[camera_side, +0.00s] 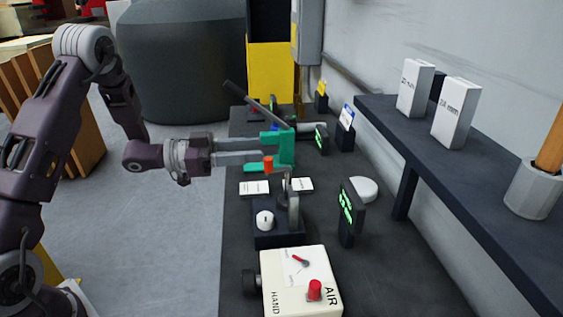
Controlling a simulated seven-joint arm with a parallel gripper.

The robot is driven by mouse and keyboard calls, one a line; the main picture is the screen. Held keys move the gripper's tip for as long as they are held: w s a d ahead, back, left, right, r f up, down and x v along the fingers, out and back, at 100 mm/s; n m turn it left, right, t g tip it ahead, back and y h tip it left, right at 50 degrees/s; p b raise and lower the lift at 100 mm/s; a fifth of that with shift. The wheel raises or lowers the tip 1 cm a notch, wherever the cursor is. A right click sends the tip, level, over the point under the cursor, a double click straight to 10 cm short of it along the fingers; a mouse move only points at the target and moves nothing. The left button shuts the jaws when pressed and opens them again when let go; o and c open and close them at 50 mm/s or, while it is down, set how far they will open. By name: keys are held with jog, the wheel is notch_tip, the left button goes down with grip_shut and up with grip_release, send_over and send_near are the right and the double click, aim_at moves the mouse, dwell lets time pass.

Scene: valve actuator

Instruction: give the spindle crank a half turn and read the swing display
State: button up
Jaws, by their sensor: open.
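My gripper (278,148) reaches in from the left over the bench, its teal-tipped fingers apart. A small orange-red knob (268,163) shows at the lower fingertip; I cannot tell whether they touch. Below it, a grey upright crank-like part (292,207) stands on a dark block (278,238) with a white round knob (265,220). This may be the spindle crank; how the orange-red knob joins it is unclear. A dark display with green digits (346,207) stands just right of it, seen at a slant and unreadable. A second green display (320,138) stands farther back.
A cream box (295,282) marked HAND and AIR, with red knobs, sits at the front. A dark lever (255,107) slants up behind my gripper. White cards (254,187) lie nearby. A shelf (450,180) with white boxes (455,112) runs along the right wall.

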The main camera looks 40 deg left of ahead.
aim_at(282, 170)
jog(key=w+d+f, duration=0.2)
jog(key=w+d, duration=0.1)
jog(key=w+d+f, duration=0.1)
jog(key=w+d, duration=0.1)
jog(key=shift+f, duration=0.25)
jog(key=shift+c, duration=0.4)
grip_shut()
